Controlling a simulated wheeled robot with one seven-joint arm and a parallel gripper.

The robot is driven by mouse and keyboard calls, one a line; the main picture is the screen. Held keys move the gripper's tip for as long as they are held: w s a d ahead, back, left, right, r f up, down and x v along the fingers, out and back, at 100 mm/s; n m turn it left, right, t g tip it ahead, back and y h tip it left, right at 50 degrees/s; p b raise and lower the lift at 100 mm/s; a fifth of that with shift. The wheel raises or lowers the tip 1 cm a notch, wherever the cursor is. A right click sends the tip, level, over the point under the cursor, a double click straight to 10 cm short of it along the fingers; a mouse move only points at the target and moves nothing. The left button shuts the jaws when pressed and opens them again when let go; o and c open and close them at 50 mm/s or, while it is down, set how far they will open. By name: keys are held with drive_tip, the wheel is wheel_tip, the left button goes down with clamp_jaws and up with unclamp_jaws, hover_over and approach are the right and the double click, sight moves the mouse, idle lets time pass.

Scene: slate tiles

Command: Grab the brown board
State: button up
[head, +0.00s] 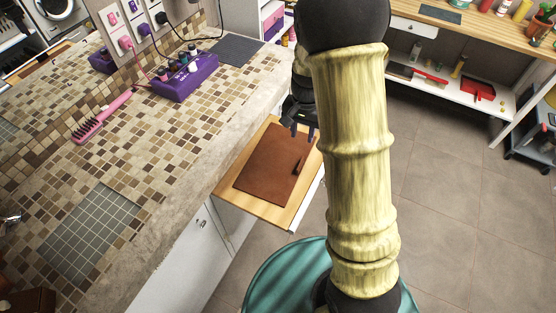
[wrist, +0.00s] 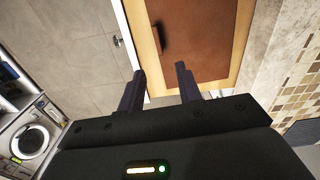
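The brown board (head: 262,175) is a flat, dark reddish-brown rectangle lying on a light wooden pull-out surface (head: 235,193) beside the counter. A darker raised piece (head: 301,160), perhaps a handle, is near its right edge. In the wrist view the brown board (wrist: 208,35) fills the upper middle, with the dark raised piece (wrist: 161,38) at its left side. My gripper (head: 302,132) is at the far end of the board, partly hidden behind my arm. Its two fingers (wrist: 160,71) are apart with nothing between them; they appear apart from the board.
A tiled counter (head: 150,125) runs along the left, holding a purple box (head: 185,82) with bottles and a pink brush (head: 100,115). A teal round object (head: 285,275) is at bottom centre. Grey floor (head: 450,210) on the right is clear. A washing machine (wrist: 28,145) shows in the wrist view.

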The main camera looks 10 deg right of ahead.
hover_over(300, 163)
wheel_tip(300, 163, down, 7)
drive_tip(key=shift+w+a+f, duration=0.15)
drive_tip(key=shift+w+f, duration=0.05)
drive_tip(key=shift+f, duration=0.5)
drive_tip(key=shift+s, duration=0.1)
drive_tip(key=shift+s+f+p, duration=0.1)
drive_tip(key=shift+f+p, duration=0.3)
drive_tip(key=shift+f, duration=0.1)
drive_tip(key=f, duration=0.4)
drive_tip(key=shift+d+f+p, duration=0.1)
drive_tip(key=shift+d+p, duration=0.1)
drive_tip(key=shift+p, duration=0.15)
drive_tip(key=shift+c, duration=0.2)
clamp_jaws()
